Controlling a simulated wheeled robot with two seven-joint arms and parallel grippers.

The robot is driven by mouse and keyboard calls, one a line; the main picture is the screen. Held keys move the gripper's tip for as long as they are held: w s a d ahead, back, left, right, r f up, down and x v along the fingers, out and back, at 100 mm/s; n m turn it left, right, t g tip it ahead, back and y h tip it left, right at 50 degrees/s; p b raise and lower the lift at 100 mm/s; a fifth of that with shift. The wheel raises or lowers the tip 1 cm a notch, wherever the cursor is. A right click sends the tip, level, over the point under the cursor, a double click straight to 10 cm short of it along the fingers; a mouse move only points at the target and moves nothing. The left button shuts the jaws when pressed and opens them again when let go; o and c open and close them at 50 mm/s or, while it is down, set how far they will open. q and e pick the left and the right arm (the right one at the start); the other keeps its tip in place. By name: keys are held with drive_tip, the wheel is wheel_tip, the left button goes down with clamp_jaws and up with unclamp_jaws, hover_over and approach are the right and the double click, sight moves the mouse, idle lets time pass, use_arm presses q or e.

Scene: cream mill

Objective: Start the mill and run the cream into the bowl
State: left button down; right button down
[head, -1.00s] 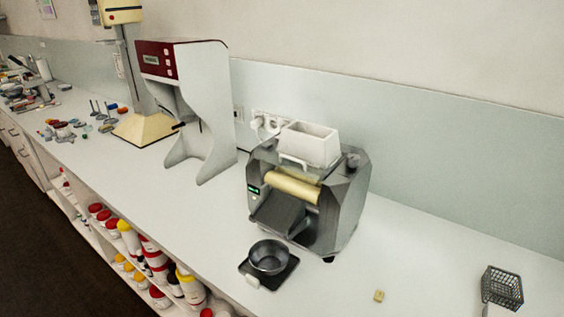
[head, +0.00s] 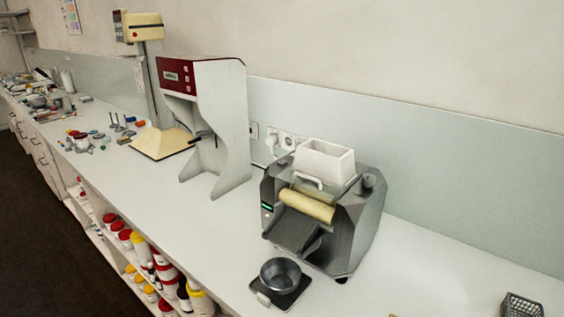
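The mill (head: 352,228) is a dark grey machine on the counter, right of centre. A white hopper (head: 324,162) sits on top, and a cream-coloured roller (head: 307,205) runs across its front. A small green display (head: 267,207) is lit on its left front side. A dark sloping apron (head: 293,230) leads down from the roller. The dark metal bowl (head: 281,273) stands upright on a small dark scale (head: 291,296) in front of the mill. I cannot make out what the bowl holds. Neither of my grippers shows in the head view.
A red and white machine (head: 215,130) stands left of the mill, with a yellowish device (head: 162,142) beyond it. A wire basket (head: 521,307) is at the lower right edge. Shelves of bottles lie below the counter edge. The counter right of the mill is mostly clear.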

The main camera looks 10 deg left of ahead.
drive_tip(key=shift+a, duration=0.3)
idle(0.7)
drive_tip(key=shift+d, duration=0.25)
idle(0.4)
